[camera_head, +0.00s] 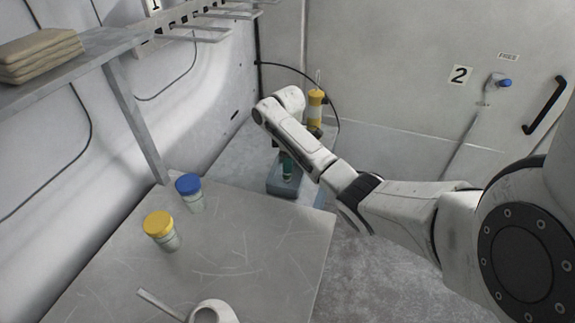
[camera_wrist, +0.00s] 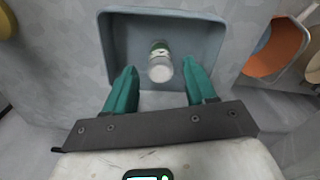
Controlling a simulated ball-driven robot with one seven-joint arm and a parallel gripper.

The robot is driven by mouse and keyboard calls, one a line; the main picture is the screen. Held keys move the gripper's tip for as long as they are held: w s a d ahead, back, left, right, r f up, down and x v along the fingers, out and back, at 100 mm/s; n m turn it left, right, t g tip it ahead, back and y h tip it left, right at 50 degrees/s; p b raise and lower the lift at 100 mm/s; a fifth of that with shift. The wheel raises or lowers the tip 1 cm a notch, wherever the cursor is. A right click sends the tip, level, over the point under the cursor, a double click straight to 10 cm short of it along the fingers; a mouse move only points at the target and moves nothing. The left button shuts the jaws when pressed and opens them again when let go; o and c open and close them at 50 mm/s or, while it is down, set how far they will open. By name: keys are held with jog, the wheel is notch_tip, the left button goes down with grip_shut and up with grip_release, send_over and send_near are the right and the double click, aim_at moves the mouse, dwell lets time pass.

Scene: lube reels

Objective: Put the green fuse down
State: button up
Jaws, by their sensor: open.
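The green fuse (camera_wrist: 160,62) is a small pale cylinder with a green band at its far end. In the wrist view it is in a shallow blue-grey tray (camera_wrist: 205,16). My gripper (camera_wrist: 159,72) has two teal fingers spread apart, one on each side of the fuse, with a visible gap on both sides. In the head view my gripper (camera_head: 287,166) points down over the same tray (camera_head: 312,197), partly hidden by my arm. I cannot make out the fuse apart from the teal fingers there.
A blue-lidded jar (camera_head: 189,191) and a yellow-lidded jar (camera_head: 161,230) stand on the near table (camera_head: 260,250). A white cup-like thing with a handle (camera_head: 212,312) is at its front. A shelf (camera_head: 75,75) holds folded cloths (camera_head: 40,54).

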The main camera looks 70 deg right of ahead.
notch_tip(320, 180, up, 9)
jog(key=shift+r, duration=0.15)
dwell(0.4)
